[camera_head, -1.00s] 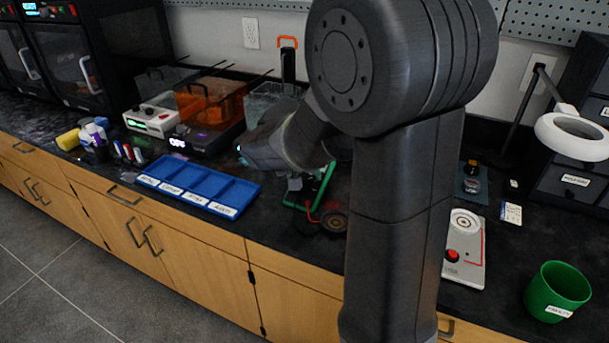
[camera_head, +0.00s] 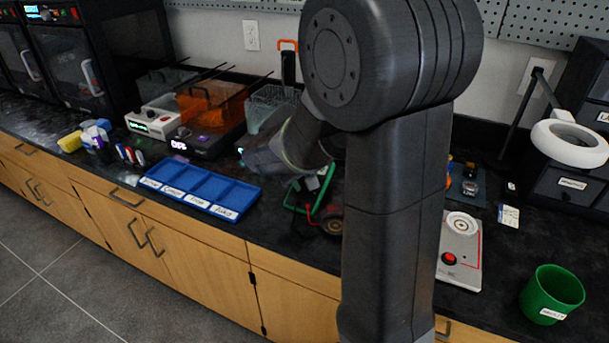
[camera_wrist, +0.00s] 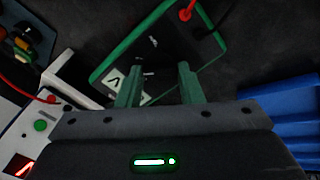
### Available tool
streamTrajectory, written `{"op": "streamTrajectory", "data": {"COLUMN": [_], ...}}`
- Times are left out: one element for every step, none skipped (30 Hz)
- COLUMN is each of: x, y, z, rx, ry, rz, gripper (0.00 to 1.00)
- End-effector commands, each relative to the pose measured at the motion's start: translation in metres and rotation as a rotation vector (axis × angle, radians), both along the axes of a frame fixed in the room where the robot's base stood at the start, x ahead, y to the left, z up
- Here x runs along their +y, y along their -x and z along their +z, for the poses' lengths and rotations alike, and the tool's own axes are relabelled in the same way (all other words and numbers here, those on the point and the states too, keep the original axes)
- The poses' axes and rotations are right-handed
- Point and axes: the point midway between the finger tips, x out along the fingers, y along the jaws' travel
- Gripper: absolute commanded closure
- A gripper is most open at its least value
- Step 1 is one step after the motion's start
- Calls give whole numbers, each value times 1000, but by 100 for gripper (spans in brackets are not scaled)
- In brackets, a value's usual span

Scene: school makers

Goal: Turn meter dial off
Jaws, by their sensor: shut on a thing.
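The meter shows in the wrist view as a dark-faced box (camera_wrist: 181,47) with a green rim, lying on the dark counter. A red lead and a black lead run from its far edge, and a white label with a V mark sits near my left finger. My gripper (camera_wrist: 160,73) has its two green-grey fingers over the meter's face, shut on its dial. The dial itself is hard to make out between the fingers. In the head view the meter's green rim (camera_head: 297,209) shows below my wrist, and my fingers are hidden there.
A blue compartment tray (camera_head: 212,189) lies left of the meter. A white device with a red button (camera_head: 460,251) and a green cup (camera_head: 552,293) stand to the right. A display box (camera_head: 153,122) and an orange-covered bath (camera_head: 212,105) are behind the tray.

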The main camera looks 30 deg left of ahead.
Motion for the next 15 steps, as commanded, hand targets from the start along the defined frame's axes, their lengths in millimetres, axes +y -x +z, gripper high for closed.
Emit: {"op": "streamTrajectory", "data": {"x": [0,0,0,0,0,0,1,1,1,0,0,1,1,1,1], "y": [0,0,1,1,1,1,1,1,1,1,1,1,1,1,1], "z": [3,3,3,3,3,3,3,3,3,2,2,2,2,2,2], "rx": [-2,-3,-4,-5,-7,-9,-10,-12,-13,-15,-15,-17,-18,-19,-20], "ry": [17,29,45,56,67,82,93,105,119,130,141,153,163,171,182], "rz": [39,65,100,126,152,186,211,237,270,293,315,344,366,386,412], "gripper": [89,89,89,89,89,89,89,89,89,89,89,89,89,89,89]}}
